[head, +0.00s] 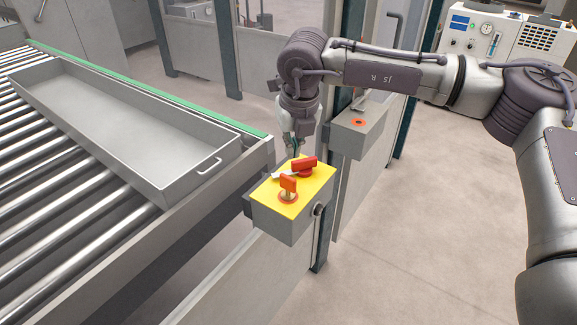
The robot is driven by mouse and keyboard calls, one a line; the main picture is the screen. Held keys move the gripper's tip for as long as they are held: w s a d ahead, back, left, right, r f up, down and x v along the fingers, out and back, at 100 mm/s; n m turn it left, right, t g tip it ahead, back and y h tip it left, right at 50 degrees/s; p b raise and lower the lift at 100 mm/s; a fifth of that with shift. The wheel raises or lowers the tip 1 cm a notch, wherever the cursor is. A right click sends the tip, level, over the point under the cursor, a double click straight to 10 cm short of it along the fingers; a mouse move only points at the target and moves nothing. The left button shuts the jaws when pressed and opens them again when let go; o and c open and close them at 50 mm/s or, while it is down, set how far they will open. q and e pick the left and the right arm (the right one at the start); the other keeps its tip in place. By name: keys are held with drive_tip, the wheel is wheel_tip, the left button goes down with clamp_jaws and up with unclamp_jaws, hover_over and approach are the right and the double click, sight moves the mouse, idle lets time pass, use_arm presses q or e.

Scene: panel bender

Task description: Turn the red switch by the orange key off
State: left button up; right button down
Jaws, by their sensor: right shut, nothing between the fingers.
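The red switch (304,163) sits on the yellow top of a grey control box (283,222). Its red handle lies across a round red base. The orange key (288,184) stands upright in a round orange-ringed lock, in front of the switch and a little to its left. My right gripper (293,152) points down at the back edge of the box, just behind and left of the red switch. It is shut and empty; I cannot tell whether its fingertips touch the switch. My left gripper is not in view.
A roller conveyor (60,235) with a long grey metal tray (130,120) lies on the left. A second grey box (358,128) with an orange-ringed part stands behind on a post. A white machine (500,55) is at the back right. The floor at right is clear.

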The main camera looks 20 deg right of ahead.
sight(289, 170)
drive_tip(key=p+x, duration=0.3)
drive_tip(key=x, duration=0.5)
drive_tip(key=shift+a, duration=0.1)
drive_tip(key=shift+x, duration=0.85)
drive_tip(key=m+b, duration=0.1)
drive_tip(key=b, duration=0.1)
drive_tip(key=w+m+b, duration=0.1)
drive_tip(key=b, duration=0.1)
drive_tip(key=w+a+m+b, duration=0.1)
drive_tip(key=b, duration=0.1)
drive_tip(key=shift+f+m+h+b, duration=0.35)
drive_tip(key=shift+m+h+b, duration=0.05)
drive_tip(key=shift+w+r+m+h+b, duration=0.15)
drive_tip(key=shift+w+m+b, duration=0.1)
drive_tip(key=shift+m+b, duration=0.4)
drive_tip(key=shift+w+r+m+h+b, duration=0.15)
drive_tip(key=shift+w+m+b, duration=0.1)
drive_tip(key=shift+m+b, duration=0.35)
